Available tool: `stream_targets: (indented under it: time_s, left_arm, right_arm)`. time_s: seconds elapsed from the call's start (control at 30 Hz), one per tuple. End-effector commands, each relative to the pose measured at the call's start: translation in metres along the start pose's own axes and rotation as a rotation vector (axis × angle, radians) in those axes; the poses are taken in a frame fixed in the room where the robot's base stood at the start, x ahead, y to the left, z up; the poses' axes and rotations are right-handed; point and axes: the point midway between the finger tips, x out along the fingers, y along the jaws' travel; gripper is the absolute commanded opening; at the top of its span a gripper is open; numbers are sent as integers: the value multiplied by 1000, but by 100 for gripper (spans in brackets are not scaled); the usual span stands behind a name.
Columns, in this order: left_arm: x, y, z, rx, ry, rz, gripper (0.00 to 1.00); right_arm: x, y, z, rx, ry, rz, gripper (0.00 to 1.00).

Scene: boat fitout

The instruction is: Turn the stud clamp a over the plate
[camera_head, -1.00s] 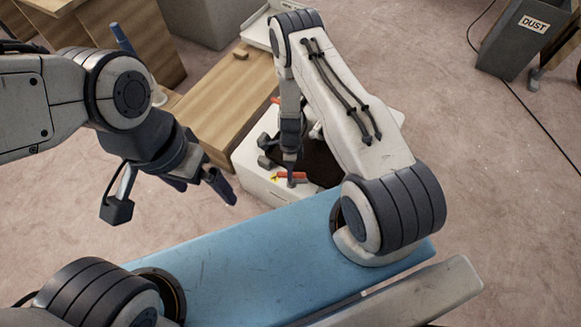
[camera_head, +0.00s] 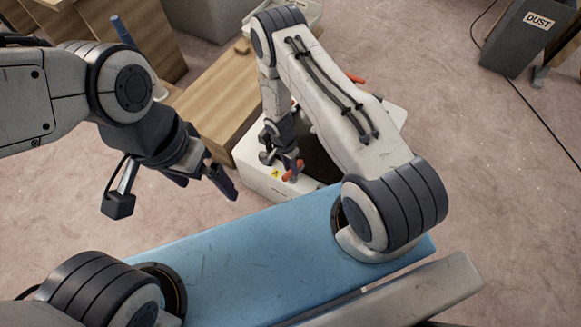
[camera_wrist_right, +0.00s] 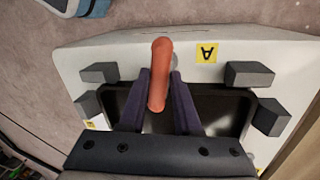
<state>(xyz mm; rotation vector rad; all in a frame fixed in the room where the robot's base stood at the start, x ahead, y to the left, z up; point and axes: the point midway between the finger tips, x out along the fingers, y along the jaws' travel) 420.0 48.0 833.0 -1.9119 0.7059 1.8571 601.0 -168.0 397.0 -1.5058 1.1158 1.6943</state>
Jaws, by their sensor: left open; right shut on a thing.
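Stud clamp a shows as an orange handle (camera_head: 294,171) at the near edge of a white box (camera_head: 266,181). In the right wrist view its orange handle (camera_wrist_right: 159,72) stands between my right gripper's dark fingers (camera_wrist_right: 161,98), beside a yellow label marked A (camera_wrist_right: 207,53). My right gripper (camera_head: 283,159) is shut on this handle. The plate cannot be told clearly; a dark framed area (camera_wrist_right: 215,108) lies in the white surface below the fingers. My left gripper (camera_head: 208,178) is open and empty, left of the box.
Dark grey blocks (camera_wrist_right: 249,74) sit around the dark area's rim. Another orange piece (camera_head: 355,78) shows behind my right arm. A wooden crate (camera_head: 215,105) stands beside the box. A grey DUST bin (camera_head: 524,45) stands at the far right, with open floor between.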

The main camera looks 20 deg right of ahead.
Motion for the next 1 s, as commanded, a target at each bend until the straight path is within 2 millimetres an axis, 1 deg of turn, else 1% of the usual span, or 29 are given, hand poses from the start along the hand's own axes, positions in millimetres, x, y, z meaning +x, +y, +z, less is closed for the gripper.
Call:
stream_targets:
  time_s: [0.03, 0.2, 0.4, 0.93, 0.97, 1.0]
  left_arm:
    - [3, 0, 0, 0, 0, 0, 100]
    - [6, 0, 0, 0, 0, 0, 100]
    - [9, -1, 0, 0, 0, 0, 100]
    - [9, -1, 0, 0, 0, 0, 100]
    - [9, -1, 0, 0, 0, 0, 100]
    - [9, -1, 0, 0, 0, 0, 100]
  right_arm:
    - [2, 3, 1, -30, 5, 8, 0]
    - [2, 4, 1, -113, 21, 10, 0]
    - [1, 4, 1, -166, 32, 10, 0]
    - [1, 5, 1, -184, 36, 10, 0]
    - [1, 5, 1, -184, 35, 10, 43]
    - [1, 5, 1, -184, 35, 10, 59]
